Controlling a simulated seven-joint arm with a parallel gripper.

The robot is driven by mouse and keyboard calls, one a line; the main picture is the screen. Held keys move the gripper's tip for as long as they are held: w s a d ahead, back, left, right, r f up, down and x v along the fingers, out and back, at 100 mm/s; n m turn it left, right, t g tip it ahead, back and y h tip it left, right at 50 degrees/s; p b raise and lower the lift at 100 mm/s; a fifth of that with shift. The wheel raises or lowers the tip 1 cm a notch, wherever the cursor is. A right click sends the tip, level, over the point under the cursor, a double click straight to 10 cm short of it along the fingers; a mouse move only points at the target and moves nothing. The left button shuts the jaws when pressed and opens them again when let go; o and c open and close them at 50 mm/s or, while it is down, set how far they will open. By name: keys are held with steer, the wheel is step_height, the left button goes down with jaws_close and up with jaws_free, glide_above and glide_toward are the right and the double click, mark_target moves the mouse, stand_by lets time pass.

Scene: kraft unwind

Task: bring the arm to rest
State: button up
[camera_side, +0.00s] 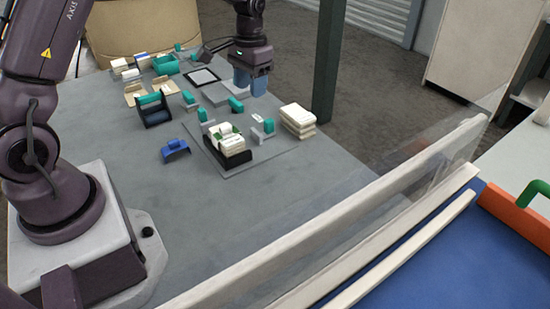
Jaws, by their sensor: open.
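My gripper (250,83) is at the top middle of the side view, pointing down with blue fingers. It hangs over the far right part of the grey table, above or beside a light grey block (223,95); I cannot tell the exact height. The jaws are open and I see nothing held between them. The grey table (190,225) carries the work. My arm's base stands at the left, and the middle links of the arm run out of the picture at the top.
A black tray of white packs (228,146) sits on a grey plate (270,150). A stack of cream packs (298,120) stands right of it. A blue part (175,148) lies left. A clear panel (440,160) edges the table at right. The table's front is clear.

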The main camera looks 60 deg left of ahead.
steer(key=s+d+r+t, duration=0.2)
steer(key=s+d+r, duration=0.2)
steer(key=s, duration=0.3)
steer(key=s+d+r+m+t, duration=0.1)
steer(key=s+d+r+t, duration=0.1)
steer(key=s+d+r, duration=0.2)
steer(key=s+d+r+t, duration=0.2)
steer(key=s+d+r, duration=0.2)
steer(key=s+r, duration=0.4)
steer(key=s, duration=0.3)
steer(key=shift+r, duration=0.25)
steer(key=shift+d, duration=0.1)
stand_by(0.4)
